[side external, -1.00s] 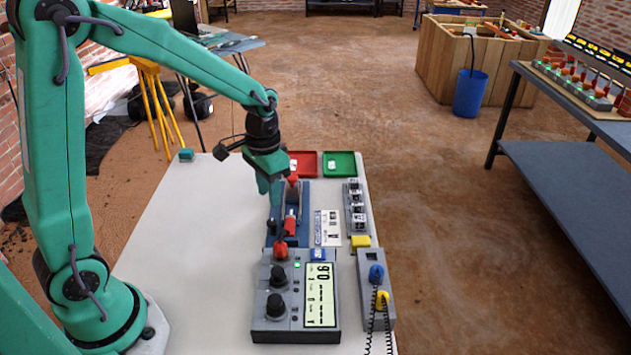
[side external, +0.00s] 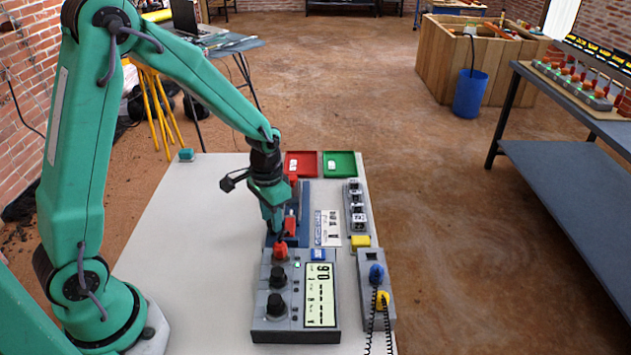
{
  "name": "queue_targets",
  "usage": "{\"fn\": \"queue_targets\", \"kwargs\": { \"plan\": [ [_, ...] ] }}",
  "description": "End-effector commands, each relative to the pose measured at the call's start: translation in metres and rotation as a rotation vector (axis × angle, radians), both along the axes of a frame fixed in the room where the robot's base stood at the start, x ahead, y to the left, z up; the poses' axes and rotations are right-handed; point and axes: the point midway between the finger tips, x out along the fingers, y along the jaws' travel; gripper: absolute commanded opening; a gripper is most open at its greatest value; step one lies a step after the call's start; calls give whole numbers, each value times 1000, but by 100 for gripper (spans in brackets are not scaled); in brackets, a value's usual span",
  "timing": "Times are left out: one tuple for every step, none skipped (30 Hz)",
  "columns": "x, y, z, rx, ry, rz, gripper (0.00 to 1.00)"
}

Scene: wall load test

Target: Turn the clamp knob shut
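A blue clamp fixture (side external: 303,200) stands on the white table, partly hidden by my gripper. A red knob (side external: 281,252) sits at its near end, just behind the grey meter. Other red parts (side external: 291,226) show on the fixture; I cannot tell for certain which red part is the clamp knob. My gripper (side external: 277,234) points down over the near end of the fixture, right above or against the near red knob. Its fingertips are small and dark here, so contact and finger opening cannot be told.
The grey meter (side external: 319,334) with black dials and a lit display stands in front. A grey box (side external: 366,257) with blue and yellow plugs is to its right. Red (side external: 313,171) and green (side external: 349,170) trays lie behind.

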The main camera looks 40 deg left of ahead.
Motion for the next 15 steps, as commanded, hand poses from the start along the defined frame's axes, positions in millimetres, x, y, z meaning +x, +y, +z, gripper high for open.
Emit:
{"fn": "queue_targets", "kwargs": {
  "plan": [
    [0,0,-1,0,0,0,32],
    [0,0,-2,0,0,0,32],
    [0,0,-2,0,0,0,32],
    [0,0,-2,0,0,0,32],
    [0,0,-2,0,-1,0,32],
    [0,0,-2,0,-1,0,32],
    [0,0,-2,0,-1,0,32],
    [0,0,-2,0,-1,0,32],
    [0,0,-2,0,-1,0,32],
    [0,0,-2,0,-1,0,26],
    [0,0,-2,0,-1,0,20],
    [0,0,-2,0,-1,0,12],
    [0,0,-2,0,-1,0,6],
    [0,0,-2,0,-1,0,1],
    [0,0,-2,0,-1,0,0]
  ]
}}
